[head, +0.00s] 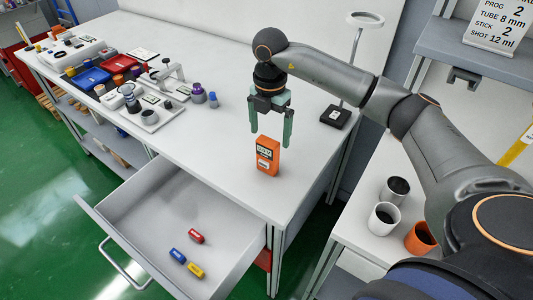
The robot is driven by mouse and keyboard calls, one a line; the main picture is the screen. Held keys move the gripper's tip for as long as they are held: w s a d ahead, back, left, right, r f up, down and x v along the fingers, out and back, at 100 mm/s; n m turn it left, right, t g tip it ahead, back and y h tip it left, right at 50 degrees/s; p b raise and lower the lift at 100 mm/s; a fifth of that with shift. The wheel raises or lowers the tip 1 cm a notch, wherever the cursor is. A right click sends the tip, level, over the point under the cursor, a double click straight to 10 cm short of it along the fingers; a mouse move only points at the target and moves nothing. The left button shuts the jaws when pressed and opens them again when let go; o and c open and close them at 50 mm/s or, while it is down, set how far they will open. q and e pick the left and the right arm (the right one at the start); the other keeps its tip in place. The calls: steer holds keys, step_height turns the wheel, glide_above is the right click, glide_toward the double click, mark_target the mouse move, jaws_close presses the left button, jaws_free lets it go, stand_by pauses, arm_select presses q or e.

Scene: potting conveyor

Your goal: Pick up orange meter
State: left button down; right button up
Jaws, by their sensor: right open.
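The orange meter (267,159) stands upright on the white table (215,160), near its front right edge. It has a small dark display near its top. My right gripper (270,144) points down from above with its two greenish fingers spread apart. The fingertips are close above or around the meter's top in the picture; I cannot tell exactly how far apart they are in depth. Nothing is between the fingers that I can see as gripped. My left gripper is not in the head view.
An open drawer (150,232) below the table front holds a red, a blue and a yellow block. Instruments and small bottles (198,92) crowd the table's left. A ring stand (336,117) stands behind right.

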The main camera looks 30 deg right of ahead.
mark_target(267, 158)
step_height(267, 158, down, 4)
steer(key=shift+r, duration=0.15)
steer(key=f, duration=0.3)
steer(key=a+f+p, duration=0.1)
steer(key=shift+s+f, duration=0.3)
steer(key=shift+f, duration=0.45)
steer(key=shift+c, duration=0.2)
steer(key=c, duration=1.5)
steer(key=shift+o, duration=0.2)
steer(key=shift+r, duration=0.1)
